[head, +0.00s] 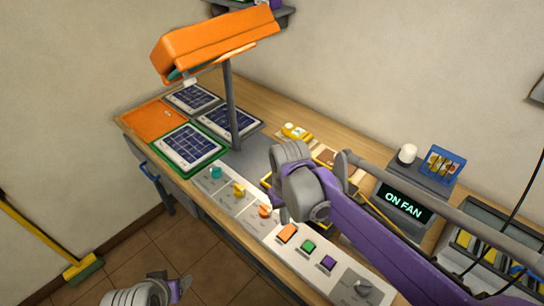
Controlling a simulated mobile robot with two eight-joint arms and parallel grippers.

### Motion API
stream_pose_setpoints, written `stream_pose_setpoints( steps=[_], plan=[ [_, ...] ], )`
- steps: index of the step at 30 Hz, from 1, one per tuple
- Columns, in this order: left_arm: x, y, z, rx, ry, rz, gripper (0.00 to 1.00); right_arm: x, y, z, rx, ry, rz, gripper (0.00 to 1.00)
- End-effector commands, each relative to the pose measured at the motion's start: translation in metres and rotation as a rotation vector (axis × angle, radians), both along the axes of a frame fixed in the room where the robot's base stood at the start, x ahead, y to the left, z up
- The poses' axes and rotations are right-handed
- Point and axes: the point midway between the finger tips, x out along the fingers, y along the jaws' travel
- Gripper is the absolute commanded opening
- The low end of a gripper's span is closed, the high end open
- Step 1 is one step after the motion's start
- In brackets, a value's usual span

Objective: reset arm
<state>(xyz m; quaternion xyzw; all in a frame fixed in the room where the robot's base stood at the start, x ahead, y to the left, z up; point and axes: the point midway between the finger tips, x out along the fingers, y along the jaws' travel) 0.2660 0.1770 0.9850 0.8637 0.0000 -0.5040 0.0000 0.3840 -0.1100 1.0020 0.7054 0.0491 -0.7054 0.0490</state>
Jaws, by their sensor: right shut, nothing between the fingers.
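My right arm reaches in from the lower right, over the control bench. My right gripper (292,178) is at its grey end, above the middle of the bench, shut and empty. Its fingertips are hard to make out against the grey joint. A grey and purple part of my left arm shows at the bottom left, over the tiled floor. Its fingers cannot be made out there.
The wooden bench (300,108) carries solar panels (190,145), an orange lamp (215,40) on a post, a knob and button panel (250,205), and an ON FAN display (403,203). A broom (85,268) stands at the left. The floor there is clear.

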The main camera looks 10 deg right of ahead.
Motion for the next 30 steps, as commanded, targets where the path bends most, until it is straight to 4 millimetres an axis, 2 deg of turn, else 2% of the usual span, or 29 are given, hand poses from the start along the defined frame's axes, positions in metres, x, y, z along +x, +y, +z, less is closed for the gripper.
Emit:
stream_pose_setpoints(
  steps=[5,8,14,21,25,30],
  plan=[
    [0.0,0.0,0.0,0.0,0.0,0.0,0.7,-0.002,-0.002,0.001,0.001,-0.007,-0.002,0.0],
    [0.0,0.0,0.0,0.0,0.0,0.0,0.7,-0.012,-0.008,0.004,0.006,-0.042,-0.013,0.0],
    [0.0,0.0,0.0,0.0,0.0,0.0,0.7,-0.053,-0.033,0.007,0.026,-0.204,-0.059,0.0],
    [0.0,0.0,0.0,0.0,0.0,0.0,0.7,-0.1,-0.057,-0.006,0.035,-0.412,-0.113,0.0],
    [0.0,0.0,0.0,0.0,0.0,0.0,0.7,-0.112,-0.063,-0.013,0.036,-0.481,-0.129,0.0],
    [0.0,0.0,0.0,0.0,0.0,0.0,0.7,-0.118,-0.066,-0.017,0.035,-0.514,-0.136,0.0]
  ],
)
